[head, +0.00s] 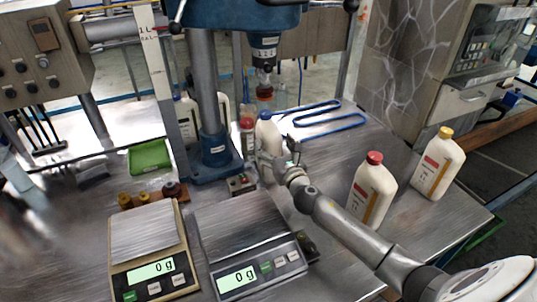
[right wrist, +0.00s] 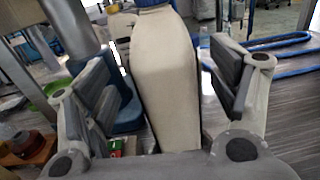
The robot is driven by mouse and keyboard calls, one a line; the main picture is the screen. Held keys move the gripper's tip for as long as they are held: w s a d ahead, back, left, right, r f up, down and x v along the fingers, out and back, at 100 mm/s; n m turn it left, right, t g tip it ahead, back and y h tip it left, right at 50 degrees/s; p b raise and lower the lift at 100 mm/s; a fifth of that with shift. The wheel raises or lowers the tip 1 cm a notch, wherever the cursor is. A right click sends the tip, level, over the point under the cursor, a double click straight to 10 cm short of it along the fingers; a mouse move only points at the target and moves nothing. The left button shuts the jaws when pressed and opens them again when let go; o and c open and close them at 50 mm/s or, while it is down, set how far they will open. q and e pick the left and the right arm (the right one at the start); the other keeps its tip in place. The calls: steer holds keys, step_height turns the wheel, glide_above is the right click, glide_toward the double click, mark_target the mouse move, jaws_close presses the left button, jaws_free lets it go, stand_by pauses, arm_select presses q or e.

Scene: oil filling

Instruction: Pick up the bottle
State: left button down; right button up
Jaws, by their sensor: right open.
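A cream bottle with a blue cap (head: 268,132) stands upright on the metal table beside the press column. My right gripper (head: 276,158) is at this bottle, its arm coming in from the lower right. In the right wrist view the bottle's plain cream side (right wrist: 165,75) rises between the two open fingers (right wrist: 175,95), with visible gaps beside it. The bottle's lower part is hidden behind my gripper in the head view. A red-capped bottle (head: 372,190) and a yellow-capped bottle (head: 438,163) stand at the right. My left gripper is not in view.
The blue press (head: 211,145) stands just left of the bottle, with a small red-capped container (head: 247,137) close by. Two scales reading 0 g, one yellowish (head: 143,235) and one grey (head: 240,225), lie in front. A blue wire frame (head: 330,123) lies behind right. A green tray (head: 149,157) sits left.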

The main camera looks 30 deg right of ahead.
steer(key=shift+w+d+f, duration=0.1)
steer(key=shift+w+d, duration=0.05)
steer(key=shift+w, duration=0.85)
steer(key=shift+w+d+f, duration=0.1)
steer(key=shift+w+d, duration=0.1)
steer(key=shift+w, duration=0.8)
steer(key=shift+w+d+f, duration=0.1)
steer(key=shift+w+d, duration=0.05)
steer(key=shift+w, duration=0.85)
steer(key=shift+s, duration=0.1)
steer(key=shift+c, duration=0.4)
jaws_close()
steer(key=shift+r, duration=0.25)
